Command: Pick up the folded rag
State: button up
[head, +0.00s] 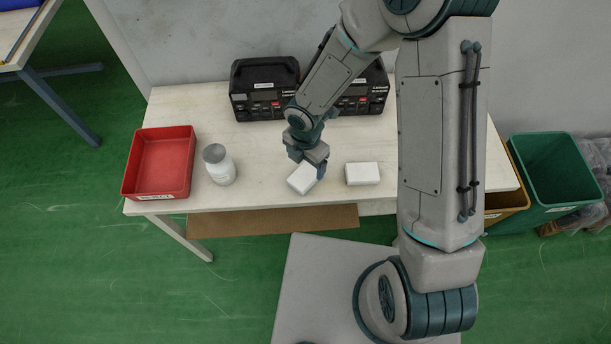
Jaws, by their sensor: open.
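Two white folded pieces lie on the pale table (255,190); either could be the folded rag. One white folded rag (301,181) lies tilted near the table's front edge, right under my gripper. Another white folded piece (362,174) lies a little to its right, set nearly square to the edge. My gripper (308,168) is open and points down over the left piece, covering its upper right part. I cannot tell whether the fingers touch it or stand around it.
Black devices (264,88) stand along the back, partly behind my arm. A green bin (556,180) and a yellow-brown bin (508,200) are right of the table.

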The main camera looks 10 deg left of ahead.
aim_at(305, 174)
jog(key=shift+s+f, duration=0.15)
jog(key=shift+f, duration=1.05)
jog(key=shift+s+f, duration=0.15)
jog(key=shift+f, duration=1)
jog(key=c, duration=1.1)
jog(key=shift+c, duration=0.2)
jog(key=shift+a+r, duration=0.1)
jog(key=shift+r, duration=0.3)
jog(key=r, duration=0.3)
jog(key=shift+w+d+r, duration=0.1)
jog(key=shift+d+r, duration=0.1)
jog(key=shift+r, duration=0.2)
jog(key=d+r+p, duration=0.1)
jog(key=d+r, duration=0.5)
jog(key=d, duration=0.5)
jog(key=shift+d+r+p, duration=0.2)
jog(key=shift+r+p, duration=0.05)
jog(key=shift+p, duration=0.15)
